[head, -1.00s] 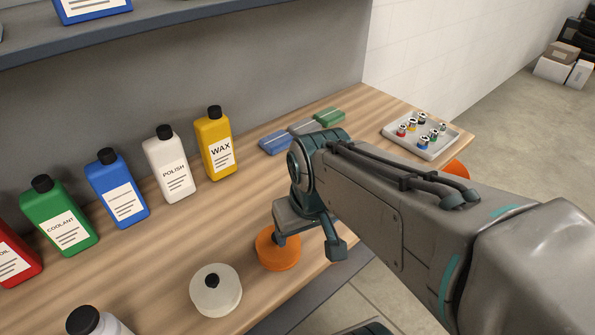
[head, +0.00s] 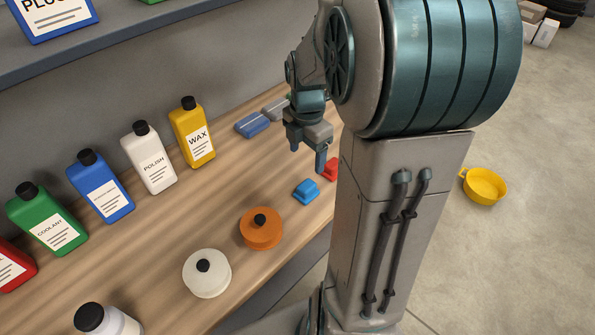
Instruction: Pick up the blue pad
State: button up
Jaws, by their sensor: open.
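The blue pad (head: 252,124) is a flat, dark-blue block with a pale stripe. It lies on the wooden bench near the back wall, right of the yellow WAX bottle (head: 193,134). A grey pad (head: 275,106) lies just beyond it. My gripper (head: 307,153) points down, open, with nothing seen between its fingers. In the picture it is to the right of the blue pad and apart from it. Its height above the bench is hard to tell.
A small bright-blue object (head: 306,191) and a partly hidden red one (head: 330,169) lie below my gripper in the picture. Orange (head: 262,230) and white (head: 207,274) round lidded containers stand nearer. Several bottles line the wall under a shelf (head: 130,42). A yellow pan (head: 485,186) is on the floor.

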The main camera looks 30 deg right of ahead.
aim_at(307, 184)
jog(key=shift+n, duration=0.7)
jog(key=f, duration=0.9)
jog(key=f+p, duration=0.1)
jog(key=f, duration=0.4)
jog(key=shift+w+d, duration=0.35)
jog(key=shift+d, duration=0.05)
jog(key=c, duration=1.1)
